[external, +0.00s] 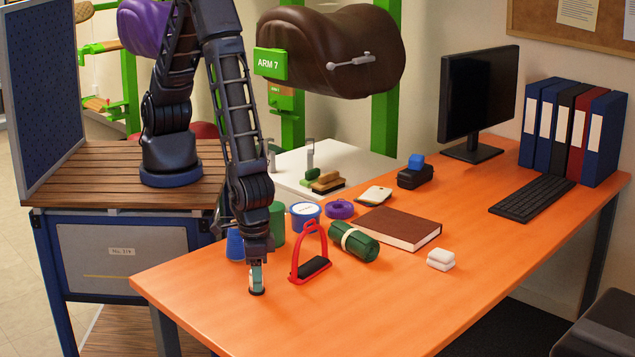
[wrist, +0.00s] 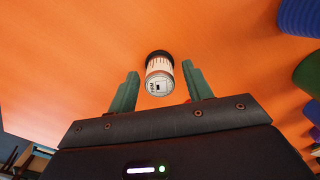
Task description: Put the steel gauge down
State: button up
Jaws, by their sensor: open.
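A small cylinder with a pale printed face and a dark end, which I take to be the steel gauge (wrist: 159,80), is between my fingers in the wrist view. Its dark end (external: 257,290) shows on or just above the orange table at the near left in the external view. My gripper (external: 256,272) points down over it. In the wrist view my gripper (wrist: 160,70) is open, with a gap on each side of the cylinder. The fingers hide part of it in the external view, and I cannot tell whether it touches the table.
A red stirrup (external: 311,256) stands close to the right of my gripper. A blue cup (external: 235,245) and a green cylinder (external: 277,222) are behind it. A green roll (external: 354,241) and a brown book (external: 398,228) lie farther right. The table's front (external: 300,320) is clear.

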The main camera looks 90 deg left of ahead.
notch_tip(320, 180, up, 12)
dwell(0.5)
jog(key=w+a+r+t+h, duration=0.1)
jog(key=w+a+r, duration=0.3)
jog(key=a+r, duration=0.8)
jog(key=w+a+r+t, duration=0.1)
jog(key=w+a+r, duration=0.3)
jog(key=a+r, duration=0.85)
jog(key=s+a+r+t, duration=0.1)
jog(key=s+a+r, duration=0.1)
jog(key=s+a, duration=0.3)
jog(key=s+a+r+m, duration=0.1)
jog(key=s+a, duration=0.3)
jog(key=a, duration=0.8)
jog(key=s+a+r+t+y, duration=0.1)
jog(key=s+a+r, duration=0.2)
jog(key=a, duration=0.6)
jog(key=s, duration=0.2)
jog(key=shift+s+a+m+t, duration=0.15)
jog(key=shift+s+m+t, duration=0.15)
jog(key=shift+s+m, duration=0.1)
